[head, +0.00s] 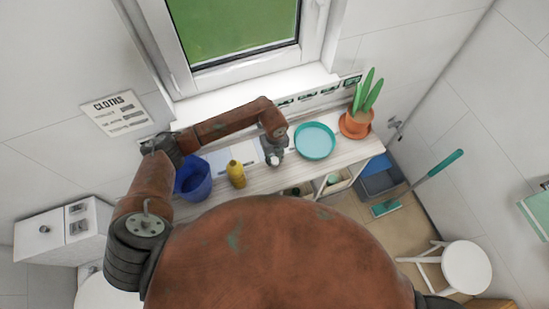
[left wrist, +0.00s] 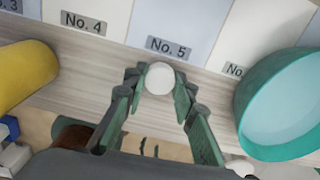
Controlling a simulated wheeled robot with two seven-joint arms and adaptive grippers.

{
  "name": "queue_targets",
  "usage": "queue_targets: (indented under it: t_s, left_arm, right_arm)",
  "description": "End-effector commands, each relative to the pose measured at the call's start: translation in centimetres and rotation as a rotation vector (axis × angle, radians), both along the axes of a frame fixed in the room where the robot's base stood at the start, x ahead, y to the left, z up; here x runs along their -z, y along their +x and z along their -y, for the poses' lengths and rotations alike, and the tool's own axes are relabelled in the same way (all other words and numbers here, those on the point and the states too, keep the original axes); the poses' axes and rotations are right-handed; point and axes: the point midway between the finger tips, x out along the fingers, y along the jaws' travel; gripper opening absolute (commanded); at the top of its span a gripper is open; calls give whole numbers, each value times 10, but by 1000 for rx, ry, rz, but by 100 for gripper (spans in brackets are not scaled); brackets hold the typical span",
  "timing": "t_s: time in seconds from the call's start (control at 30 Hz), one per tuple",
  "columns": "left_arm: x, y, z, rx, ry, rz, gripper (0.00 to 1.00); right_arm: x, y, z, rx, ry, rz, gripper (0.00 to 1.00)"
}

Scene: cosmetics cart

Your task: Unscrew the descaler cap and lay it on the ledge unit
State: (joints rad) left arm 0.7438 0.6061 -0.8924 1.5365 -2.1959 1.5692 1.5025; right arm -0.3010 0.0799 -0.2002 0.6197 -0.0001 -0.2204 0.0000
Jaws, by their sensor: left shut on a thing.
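My left gripper (head: 274,158) is over the ledge unit (head: 262,180), between a yellow bottle (head: 236,174) and a teal dish. In the left wrist view its fingers (left wrist: 160,82) are shut on a round white cap (left wrist: 160,77), seen from above. Whether a bottle is under the cap is hidden by the cap and fingers. The yellow bottle also shows at the left of the wrist view (left wrist: 24,75), standing apart from the fingers. My right gripper is not in view.
The teal dish (head: 315,141) and a potted plant (head: 356,123) stand right of the gripper; a blue bucket (head: 193,180) stands at the left. Numbered labels, such as No. 5 (left wrist: 168,47), line the back. Bare wood shows between bottle and dish.

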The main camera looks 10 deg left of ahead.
Motion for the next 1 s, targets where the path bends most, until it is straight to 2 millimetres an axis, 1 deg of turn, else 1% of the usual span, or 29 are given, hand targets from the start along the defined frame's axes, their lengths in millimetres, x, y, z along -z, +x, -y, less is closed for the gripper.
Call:
queue_targets:
  t_s: [0.07, 0.27, 0.4, 0.43, 0.5, 0.67, 0.9, 1.0]
  left_arm:
    - [4, 0, 0, -1, 0, 0, 0]
    - [5, 0, 0, 0, 0, 1, 0]
    - [9, 0, 0, 0, 1, 1, 0]
    - [8, 0, 0, 0, 1, 1, 27]
    - [8, 0, 0, -1, 1, 1, 32]
    - [8, 0, 0, -1, 0, 1, 42]
    - [7, 0, 0, -1, 0, 1, 42]
    - [3, 0, 0, -1, 0, 1, 42]
  right_arm:
    - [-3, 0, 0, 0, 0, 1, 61]
    - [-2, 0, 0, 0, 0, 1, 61]
    - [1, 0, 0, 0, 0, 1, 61]
    - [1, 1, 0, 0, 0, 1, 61]
    - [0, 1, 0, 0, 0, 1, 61]
    - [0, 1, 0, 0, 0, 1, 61]
    - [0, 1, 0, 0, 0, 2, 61]
    - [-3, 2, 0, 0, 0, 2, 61]
